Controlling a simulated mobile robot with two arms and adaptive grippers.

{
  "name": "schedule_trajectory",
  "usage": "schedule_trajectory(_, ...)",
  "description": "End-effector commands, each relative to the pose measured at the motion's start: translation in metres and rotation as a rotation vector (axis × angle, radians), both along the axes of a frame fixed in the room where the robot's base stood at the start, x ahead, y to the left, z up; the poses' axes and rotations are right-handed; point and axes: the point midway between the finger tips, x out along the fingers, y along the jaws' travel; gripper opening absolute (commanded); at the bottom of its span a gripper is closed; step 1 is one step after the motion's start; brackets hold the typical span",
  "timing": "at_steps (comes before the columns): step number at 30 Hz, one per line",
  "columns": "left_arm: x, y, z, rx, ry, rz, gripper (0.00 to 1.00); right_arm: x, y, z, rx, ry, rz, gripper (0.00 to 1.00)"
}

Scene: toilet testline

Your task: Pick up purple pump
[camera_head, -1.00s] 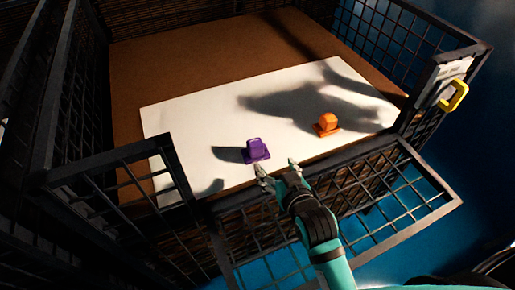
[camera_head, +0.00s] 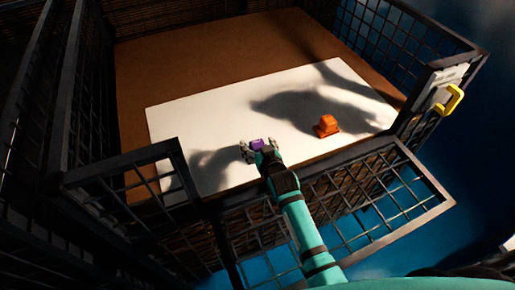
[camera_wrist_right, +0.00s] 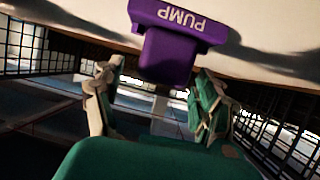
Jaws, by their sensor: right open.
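The purple pump (camera_head: 257,144) sits on the white board (camera_head: 200,125) inside the black wire crate, mostly hidden behind my right gripper in the head view. In the right wrist view the purple pump (camera_wrist_right: 172,40) shows "PUMP" lettering on its plate, with its block between the two fingers. My right gripper (camera_head: 259,147) is open around the pump, one finger on each side. In the wrist view the fingers of my right gripper (camera_wrist_right: 155,92) stand apart from the block, with gaps visible. My left gripper is not in view.
An orange pump-like block (camera_head: 326,126) stands on the board to the right. The black wire crate (camera_head: 120,158) has mesh walls and a folded-down front panel (camera_head: 400,210) under my arm. A yellow handle (camera_head: 449,99) hangs at the right corner.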

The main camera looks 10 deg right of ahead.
Motion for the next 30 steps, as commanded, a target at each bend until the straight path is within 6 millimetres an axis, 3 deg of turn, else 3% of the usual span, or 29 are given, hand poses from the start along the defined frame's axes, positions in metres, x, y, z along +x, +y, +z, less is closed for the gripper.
schedule_trajectory(11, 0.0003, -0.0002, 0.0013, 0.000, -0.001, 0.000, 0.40, 0.0083, 0.0007, -0.0042, 0.001, 0.000, 0.000, 0.72)
schedule_trajectory(27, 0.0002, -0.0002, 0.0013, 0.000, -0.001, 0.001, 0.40, 0.0080, 0.0007, -0.0043, 0.000, 0.000, 0.000, 0.01)
schedule_trajectory(30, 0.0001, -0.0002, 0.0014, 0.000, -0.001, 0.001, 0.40, 0.0087, 0.0008, -0.0024, 0.000, -0.004, 0.000, 0.00)
